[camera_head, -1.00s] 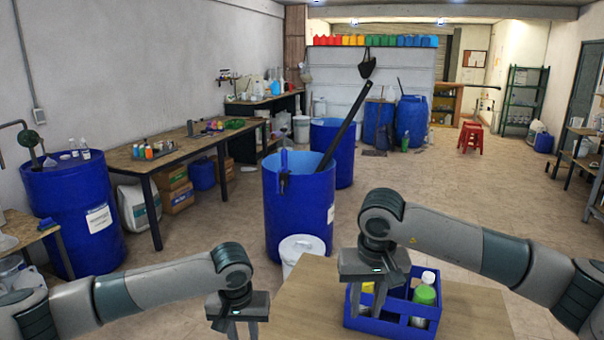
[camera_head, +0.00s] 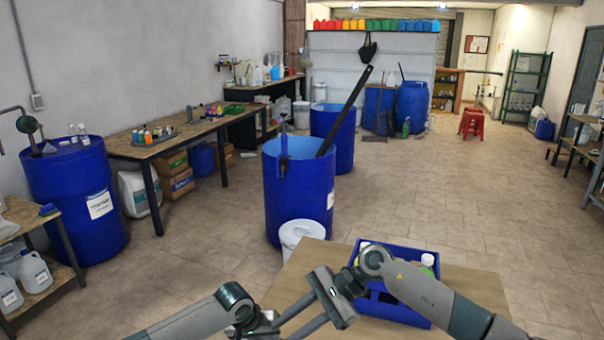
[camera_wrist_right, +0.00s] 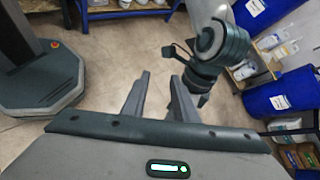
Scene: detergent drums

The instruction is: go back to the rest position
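My right gripper (camera_head: 283,328) reaches in from the right, its fingers pointing down and left in the head view, left of the crate. In the right wrist view its two fingers (camera_wrist_right: 160,85) stand apart with nothing between them. My left arm comes in at the bottom left of the head view. Its gripper is largely hidden or cut off by the lower edge, so its fingers cannot be made out. The blue crate (camera_head: 405,311) stands on the wooden table (camera_head: 480,283) with bottles in it, partly covered by my right arm. A white-capped bottle (camera_head: 427,260) shows in it.
A white lidded bucket (camera_head: 300,236) stands just beyond the table. An open blue drum (camera_head: 300,195) is behind it, with a dark bar leaning at its rim. A closed blue drum (camera_head: 75,200) and a shelf (camera_head: 45,285) with jugs are at left. The floor at right is open.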

